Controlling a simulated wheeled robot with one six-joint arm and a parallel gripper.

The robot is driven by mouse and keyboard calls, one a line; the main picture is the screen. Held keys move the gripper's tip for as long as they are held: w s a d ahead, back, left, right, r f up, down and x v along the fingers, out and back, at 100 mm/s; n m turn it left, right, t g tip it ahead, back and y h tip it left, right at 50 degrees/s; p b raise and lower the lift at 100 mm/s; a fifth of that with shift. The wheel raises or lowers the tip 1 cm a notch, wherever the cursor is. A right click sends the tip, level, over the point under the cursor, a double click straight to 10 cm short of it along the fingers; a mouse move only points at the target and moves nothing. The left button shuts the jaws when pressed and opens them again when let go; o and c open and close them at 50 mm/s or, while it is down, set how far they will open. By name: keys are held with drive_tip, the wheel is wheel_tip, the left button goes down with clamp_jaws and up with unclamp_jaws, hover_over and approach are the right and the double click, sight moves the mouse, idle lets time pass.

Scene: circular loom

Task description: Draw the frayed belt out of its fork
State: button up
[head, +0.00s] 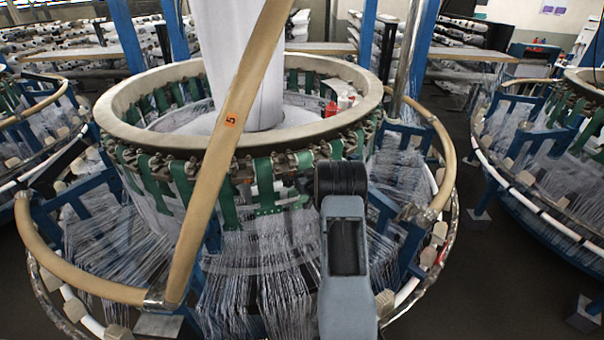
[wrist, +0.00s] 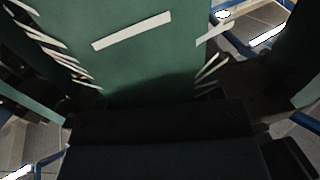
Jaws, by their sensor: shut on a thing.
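The frayed belt (wrist: 130,70), a wide green strap, fills the upper middle of the wrist view. Pale loose threads stick out along both its edges, and a white strip lies across its face. My gripper (wrist: 160,112) shows as dark jaws across the lower part of that view, shut on the belt's near end. In the head view my black wrist (head: 341,180) is up against the ring of green belts at the right front and hides the jaws. The belt's fork is not clear in either view.
The loom's pale ring (head: 115,105) carries several other green belts (head: 265,185). A tan rail (head: 220,150) marked 5 slants up left of my arm. White threads (head: 250,285) fan out below. Another loom (head: 560,150) stands at the right, with dark floor between.

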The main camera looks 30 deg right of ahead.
drive_tip(key=shift+s, duration=0.1)
drive_tip(key=s, duration=0.3)
drive_tip(key=s+a, duration=0.1)
drive_tip(key=s, duration=0.1)
drive_tip(key=shift+s+r, duration=0.15)
drive_tip(key=shift+s, duration=0.05)
